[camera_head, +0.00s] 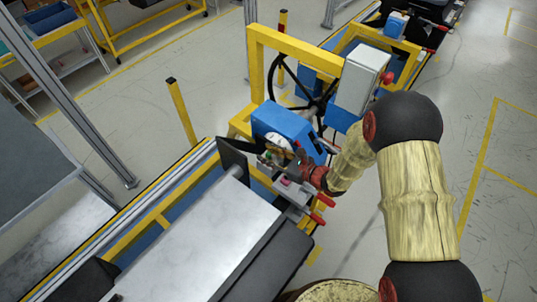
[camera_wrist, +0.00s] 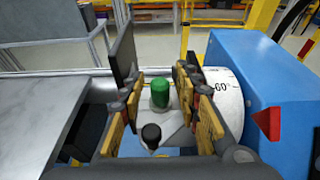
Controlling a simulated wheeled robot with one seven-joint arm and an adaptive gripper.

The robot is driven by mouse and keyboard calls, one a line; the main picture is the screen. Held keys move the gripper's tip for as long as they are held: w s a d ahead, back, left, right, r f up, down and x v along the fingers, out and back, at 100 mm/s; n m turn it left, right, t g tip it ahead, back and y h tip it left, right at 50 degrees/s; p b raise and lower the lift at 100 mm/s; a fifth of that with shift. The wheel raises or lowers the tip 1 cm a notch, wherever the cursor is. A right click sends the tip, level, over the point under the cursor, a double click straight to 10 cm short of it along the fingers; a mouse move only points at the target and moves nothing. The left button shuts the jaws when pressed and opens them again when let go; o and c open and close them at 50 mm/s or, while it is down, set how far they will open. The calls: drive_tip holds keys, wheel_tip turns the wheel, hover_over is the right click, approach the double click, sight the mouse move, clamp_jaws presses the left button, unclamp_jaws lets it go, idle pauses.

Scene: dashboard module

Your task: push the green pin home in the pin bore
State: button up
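The green pin (camera_wrist: 160,93) stands upright on a pale grey block (camera_wrist: 172,126) in the wrist view, with its rounded green top showing. My gripper (camera_wrist: 157,80) is open, with one finger on each side of the pin and a visible gap to it on both sides. The pin bore is hidden under the pin, and I cannot tell how deep the pin sits. In the head view my gripper (camera_head: 297,168) is beside the blue housing, and the pin there is too small to make out clearly.
A black knob (camera_wrist: 151,136) stands nearer than the pin. The blue housing (camera_wrist: 262,85) with a white degree dial (camera_wrist: 222,92) is close on the right. A dark upright plate (camera_wrist: 123,55) and a metal table (camera_wrist: 40,105) lie left. A yellow frame (camera_head: 298,46) rises behind.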

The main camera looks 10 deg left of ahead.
drive_tip(key=shift+o, duration=0.2)
drive_tip(key=v, duration=1.2)
drive_tip(key=shift+a+r, duration=0.1)
idle(0.3)
drive_tip(key=s+r+n+g+h+b, duration=0.2)
drive_tip(key=s+r+n+g+b, duration=0.5)
drive_tip(key=s+n, duration=0.65)
drive_tip(key=s+d+r+n+t+h+b, duration=0.2)
drive_tip(key=d+n+h, duration=0.3)
drive_tip(key=d, duration=0.4)
drive_tip(key=s+d+r+n+t+h+b, duration=0.2)
drive_tip(key=s+d+n+t+h+b, duration=0.1)
drive_tip(key=d, duration=0.5)
drive_tip(key=s+n+h+b, duration=0.1)
drive_tip(key=s+n+h, duration=0.1)
drive_tip(key=shift+s+d+r+h+b, duration=0.2)
drive_tip(key=shift+s+d+h+b, duration=0.1)
drive_tip(key=shift+s+d+b, duration=0.05)
